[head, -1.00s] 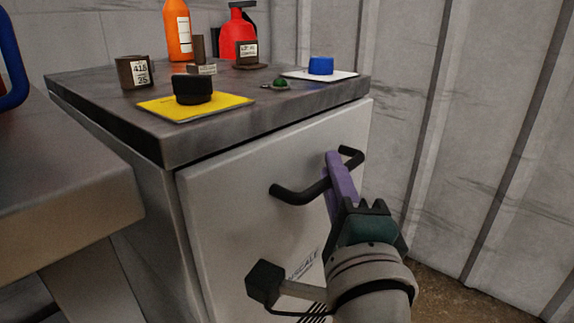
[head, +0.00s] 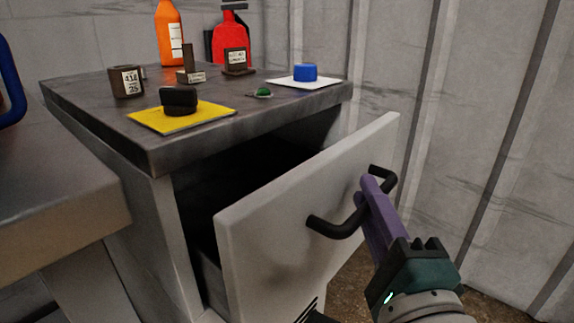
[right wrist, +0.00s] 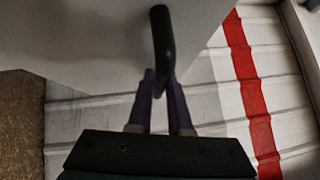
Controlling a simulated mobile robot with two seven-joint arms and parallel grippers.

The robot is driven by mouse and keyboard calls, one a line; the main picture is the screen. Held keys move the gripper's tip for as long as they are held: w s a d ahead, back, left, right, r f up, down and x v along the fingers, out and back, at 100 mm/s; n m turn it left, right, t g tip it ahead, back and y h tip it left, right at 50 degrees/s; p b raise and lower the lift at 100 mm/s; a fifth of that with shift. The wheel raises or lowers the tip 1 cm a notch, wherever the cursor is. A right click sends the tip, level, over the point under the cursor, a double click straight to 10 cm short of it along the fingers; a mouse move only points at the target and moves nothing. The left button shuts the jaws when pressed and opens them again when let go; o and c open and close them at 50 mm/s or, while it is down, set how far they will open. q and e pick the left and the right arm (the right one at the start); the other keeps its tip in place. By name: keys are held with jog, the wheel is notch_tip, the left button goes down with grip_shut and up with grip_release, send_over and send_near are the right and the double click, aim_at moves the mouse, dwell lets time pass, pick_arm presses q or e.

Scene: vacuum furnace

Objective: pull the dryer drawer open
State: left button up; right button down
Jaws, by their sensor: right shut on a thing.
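The dryer drawer (head: 290,215) has a white front panel and stands pulled out from its cabinet, with a dark gap behind the panel. A black bar handle (head: 335,228) is on the panel. My right gripper (head: 372,200), with purple fingers, is shut on the handle near its far end. In the right wrist view the handle (right wrist: 161,40) runs between the fingertips of my right gripper (right wrist: 160,85). The inside of the drawer is mostly dark. My left gripper is not in view.
The cabinet top (head: 105,115) holds a yellow mat (head: 205,115) with a black round piece, a blue piece (head: 305,72) on a white sheet, small dark blocks, an orange bottle (head: 170,35) and a red container (head: 233,40). A metal bench (head: 60,190) is at left. A ribbed wall (head: 480,120) is at right.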

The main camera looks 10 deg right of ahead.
jog(key=s+d+p, duration=0.2)
jog(key=s+d, duration=0.9)
jog(key=s, duration=0.4)
jog(key=shift+d, duration=0.4)
jog(key=c, duration=0.8)
grip_release()
jog(key=shift+c, duration=0.2)
jog(key=s+a+f, duration=0.1)
jog(key=s, duration=0.8)
jog(key=shift+s+a+f, duration=0.15)
jog(key=shift+s, duration=0.25)
